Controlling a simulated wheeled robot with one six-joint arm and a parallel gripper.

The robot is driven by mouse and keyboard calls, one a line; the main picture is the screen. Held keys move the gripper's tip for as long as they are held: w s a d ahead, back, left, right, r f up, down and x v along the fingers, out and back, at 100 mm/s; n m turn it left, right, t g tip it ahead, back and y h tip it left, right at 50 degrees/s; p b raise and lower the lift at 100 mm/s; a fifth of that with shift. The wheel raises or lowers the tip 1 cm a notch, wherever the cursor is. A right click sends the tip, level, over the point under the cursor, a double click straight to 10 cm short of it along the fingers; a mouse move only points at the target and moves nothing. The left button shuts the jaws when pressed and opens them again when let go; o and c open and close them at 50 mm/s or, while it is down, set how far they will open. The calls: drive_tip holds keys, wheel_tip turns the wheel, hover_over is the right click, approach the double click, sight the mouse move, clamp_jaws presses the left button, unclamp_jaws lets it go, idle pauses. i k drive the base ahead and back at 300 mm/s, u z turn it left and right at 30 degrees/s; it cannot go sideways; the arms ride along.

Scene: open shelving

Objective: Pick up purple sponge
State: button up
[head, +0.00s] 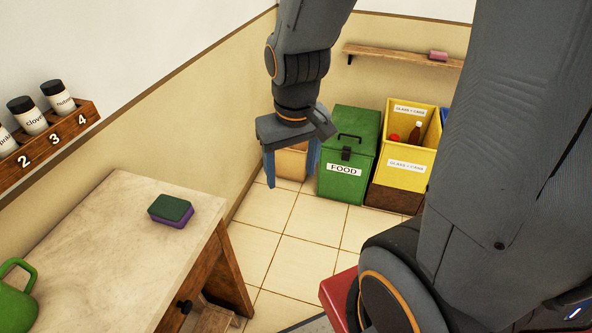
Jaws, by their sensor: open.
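The purple sponge (170,219) has a dark green top layer. It lies flat near the right edge of the pale-topped wooden table (115,245) at the lower left of the head view. My gripper (293,184) hangs from my arm with its two blue fingers spread apart. It is open, with no object seen held in it. It is to the right of the sponge in the picture, clear of the table and in front of the bins. Nothing hides the sponge.
A green pot or mug (16,300) stands at the table's left. A wall rack (58,132) holds spice jars. A green FOOD bin (347,180) and a yellow bin (405,170) stand at the back. A shelf (395,57) carries a pink block (438,56). The tabletop around the sponge is clear.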

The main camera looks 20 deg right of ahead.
sight(173, 212)
drive_tip(key=u, duration=1.65)
drive_tip(key=k, duration=0.25)
drive_tip(key=z, duration=0.05)
drive_tip(key=i, duration=0.25)
